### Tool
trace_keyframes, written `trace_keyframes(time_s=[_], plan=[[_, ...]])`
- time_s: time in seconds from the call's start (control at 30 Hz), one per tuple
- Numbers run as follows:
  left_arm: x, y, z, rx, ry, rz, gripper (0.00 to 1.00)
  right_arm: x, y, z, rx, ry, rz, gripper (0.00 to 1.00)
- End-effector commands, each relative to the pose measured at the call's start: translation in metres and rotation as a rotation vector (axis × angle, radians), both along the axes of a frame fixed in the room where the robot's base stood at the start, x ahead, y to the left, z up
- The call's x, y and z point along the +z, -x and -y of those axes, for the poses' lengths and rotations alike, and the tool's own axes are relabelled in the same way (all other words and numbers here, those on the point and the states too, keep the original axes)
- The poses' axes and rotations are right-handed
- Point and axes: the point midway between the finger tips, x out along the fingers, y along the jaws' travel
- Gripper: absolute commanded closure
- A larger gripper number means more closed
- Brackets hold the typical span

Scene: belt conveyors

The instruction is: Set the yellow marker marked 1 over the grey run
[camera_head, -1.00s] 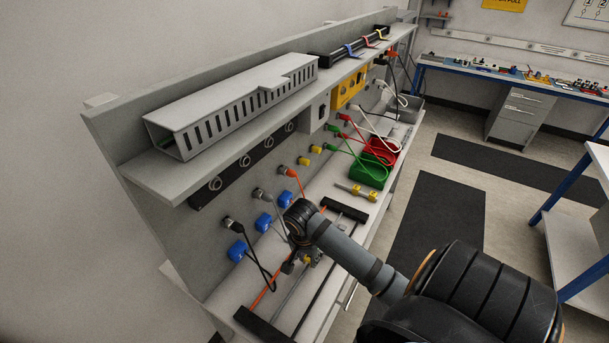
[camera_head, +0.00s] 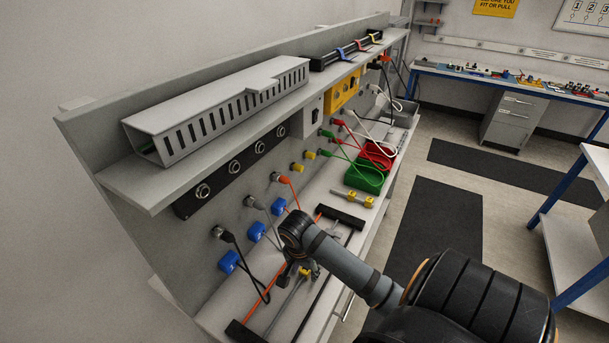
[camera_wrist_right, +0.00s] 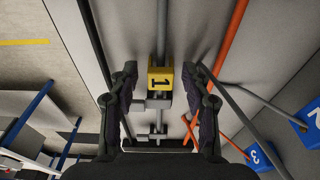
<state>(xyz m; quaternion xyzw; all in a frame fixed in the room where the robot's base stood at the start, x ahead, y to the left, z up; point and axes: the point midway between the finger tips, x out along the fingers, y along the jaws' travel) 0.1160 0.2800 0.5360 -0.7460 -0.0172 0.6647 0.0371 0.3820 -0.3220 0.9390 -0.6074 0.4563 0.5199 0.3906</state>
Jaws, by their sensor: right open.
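The yellow marker (camera_wrist_right: 160,82) with a black 1 lies between the fingers of my right gripper (camera_wrist_right: 160,92) in the right wrist view. The fingers are open, with a gap on each side of the marker. The grey run (camera_wrist_right: 162,35) lines up with the marker and meets its upper edge in this view; I cannot tell whether the marker sits around it or above it. A grey piece (camera_wrist_right: 153,104) shows just below the marker. In the head view my right gripper (camera_head: 290,272) is low over the grey run (camera_head: 288,300), partly hidden by its wrist. My left gripper is out of view.
An orange run (camera_head: 262,292) and a black run (camera_head: 312,303) flank the grey one, between dark end bars (camera_head: 340,217). A holder with yellow pieces (camera_head: 353,199) and green (camera_head: 364,178) and red bins stand farther back.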

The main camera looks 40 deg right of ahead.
Motion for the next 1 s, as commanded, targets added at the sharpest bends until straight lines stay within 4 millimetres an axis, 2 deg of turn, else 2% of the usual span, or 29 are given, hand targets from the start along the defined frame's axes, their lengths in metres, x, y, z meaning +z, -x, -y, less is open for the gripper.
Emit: trace_keyframes(time_s=[0.17,0.27,0.37,0.4,0.6,0.8,1.0], plan=[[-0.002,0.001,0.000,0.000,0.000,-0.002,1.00,0.010,-0.001,-0.001,0.001,0.001,0.003,0.52],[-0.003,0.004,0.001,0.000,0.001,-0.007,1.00,0.030,0.000,-0.003,0.003,0.002,0.005,0.52],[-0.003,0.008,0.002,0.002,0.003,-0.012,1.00,0.058,0.001,-0.007,0.002,0.003,0.008,0.52],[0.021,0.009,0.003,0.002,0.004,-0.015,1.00,0.077,0.002,-0.009,-0.001,-0.001,0.001,0.52],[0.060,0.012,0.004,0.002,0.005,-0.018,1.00,0.110,0.004,-0.015,-0.001,-0.002,0.000,0.52],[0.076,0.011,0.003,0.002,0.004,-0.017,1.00,0.123,0.005,-0.017,0.000,-0.002,-0.001,0.52],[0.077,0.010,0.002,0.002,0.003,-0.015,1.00,0.123,0.005,-0.018,0.000,0.000,0.000,0.52]])
